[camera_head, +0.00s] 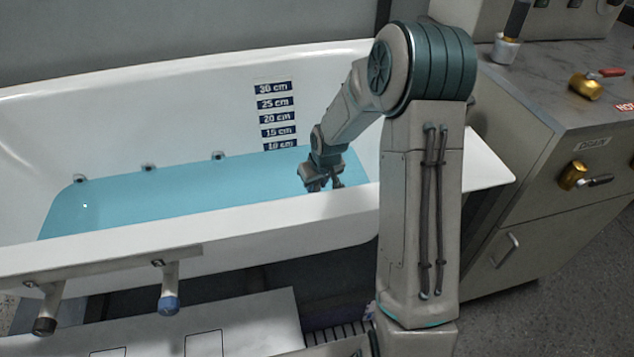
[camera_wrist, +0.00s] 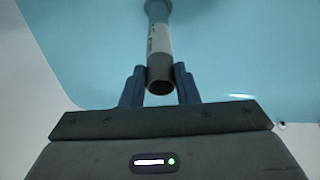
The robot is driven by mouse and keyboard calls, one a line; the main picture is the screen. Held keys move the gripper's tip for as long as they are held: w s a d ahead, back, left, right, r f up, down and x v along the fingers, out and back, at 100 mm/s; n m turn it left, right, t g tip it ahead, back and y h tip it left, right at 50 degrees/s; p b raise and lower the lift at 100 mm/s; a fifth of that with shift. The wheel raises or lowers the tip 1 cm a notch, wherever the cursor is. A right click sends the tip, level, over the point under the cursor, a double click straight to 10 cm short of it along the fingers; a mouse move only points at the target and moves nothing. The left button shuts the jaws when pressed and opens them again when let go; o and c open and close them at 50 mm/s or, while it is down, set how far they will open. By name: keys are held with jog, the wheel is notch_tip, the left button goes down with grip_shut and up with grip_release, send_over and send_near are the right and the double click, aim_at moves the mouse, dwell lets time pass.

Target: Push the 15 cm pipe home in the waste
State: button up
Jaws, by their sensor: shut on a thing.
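My gripper (camera_head: 321,184) is low at the right end of the white tub (camera_head: 190,95), at the blue water (camera_head: 150,197). In the wrist view its dark fingers (camera_wrist: 159,88) are shut on a grey pipe (camera_wrist: 159,45) with a pale printed band. The pipe's near open end faces the camera between the fingertips. Its far end meets a wider grey piece at the top edge of the view; I cannot tell whether this is the waste or how deep the pipe sits. In the head view my gripper and the tub's near wall hide the waste.
Depth labels (camera_head: 276,117) from 30 cm down mark the far wall; the water lies just below the 10 cm label. Two hanging pipes, one black-ended (camera_head: 47,308) and one blue-ended (camera_head: 170,285), are in front of the tub. A cabinet with brass valves (camera_head: 584,87) stands right.

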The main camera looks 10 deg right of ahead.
jog(key=shift+f+b, duration=1.3)
jog(key=shift+f, duration=0.55)
jog(key=o, duration=1)
jog(key=shift+o, duration=0.2)
jog(key=p+v, duration=0.4)
jog(key=v, duration=0.9)
jog(key=shift+s+r, duration=0.2)
jog(key=shift+r, duration=0.15)
jog(key=shift+p, duration=0.3)
